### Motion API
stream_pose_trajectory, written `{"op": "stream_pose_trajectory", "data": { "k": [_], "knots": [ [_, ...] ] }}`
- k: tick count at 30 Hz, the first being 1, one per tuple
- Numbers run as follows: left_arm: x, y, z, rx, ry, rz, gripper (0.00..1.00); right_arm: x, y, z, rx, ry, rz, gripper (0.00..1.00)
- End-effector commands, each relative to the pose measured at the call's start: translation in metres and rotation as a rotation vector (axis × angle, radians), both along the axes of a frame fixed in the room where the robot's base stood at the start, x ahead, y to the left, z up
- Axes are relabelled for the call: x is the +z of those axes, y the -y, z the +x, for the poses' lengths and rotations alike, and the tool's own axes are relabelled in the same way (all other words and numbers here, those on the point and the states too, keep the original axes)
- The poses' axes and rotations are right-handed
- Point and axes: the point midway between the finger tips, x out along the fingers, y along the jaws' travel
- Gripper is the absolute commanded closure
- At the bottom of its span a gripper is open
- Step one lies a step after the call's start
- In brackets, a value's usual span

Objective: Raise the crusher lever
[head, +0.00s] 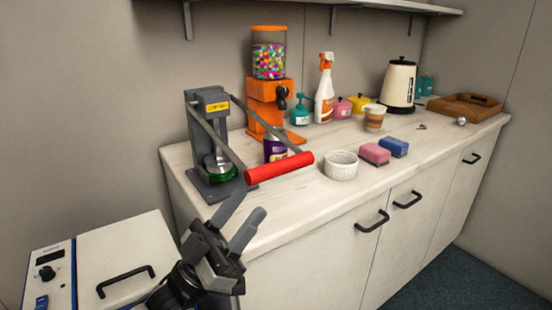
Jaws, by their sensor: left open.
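The grey can crusher (213,140) stands upright at the left end of the white counter. Its lever is two grey side bars joined by a red handle (279,168). The lever slopes down to the right, with the handle low over the counter's front part. A green can or disc (219,174) sits at the crusher's base, partly behind a lever bar. My left gripper (245,222) is open and empty at the counter's front edge, below and left of the red handle, apart from it in the picture. My right gripper is not in view.
A purple container (275,148) stands just behind the handle, and a white ramekin (341,165) is to its right. An orange candy dispenser (268,90) stands behind. Sponges (375,153) lie farther right. A white appliance (125,260) is at lower left; a shelf (380,6) hangs above.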

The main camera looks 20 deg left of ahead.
Motion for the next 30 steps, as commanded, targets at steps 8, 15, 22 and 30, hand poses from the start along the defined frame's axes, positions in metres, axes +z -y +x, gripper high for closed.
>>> {"op": "stream_pose_trajectory", "data": {
  "k": [8, 15, 22, 30],
  "knots": [
    [0.044, 0.026, 0.031, -0.002, 0.002, -0.002, 0.57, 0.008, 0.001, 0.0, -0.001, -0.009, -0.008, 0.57],
    [0.059, 0.038, 0.045, -0.001, 0.0, -0.001, 0.57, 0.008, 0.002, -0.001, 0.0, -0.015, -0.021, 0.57],
    [0.061, 0.04, 0.047, 0.0, -0.002, -0.001, 0.57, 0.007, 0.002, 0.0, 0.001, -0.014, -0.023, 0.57],
    [0.061, 0.04, 0.047, 0.0, -0.002, -0.001, 0.99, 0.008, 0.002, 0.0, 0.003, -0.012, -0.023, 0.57]
  ]
}}
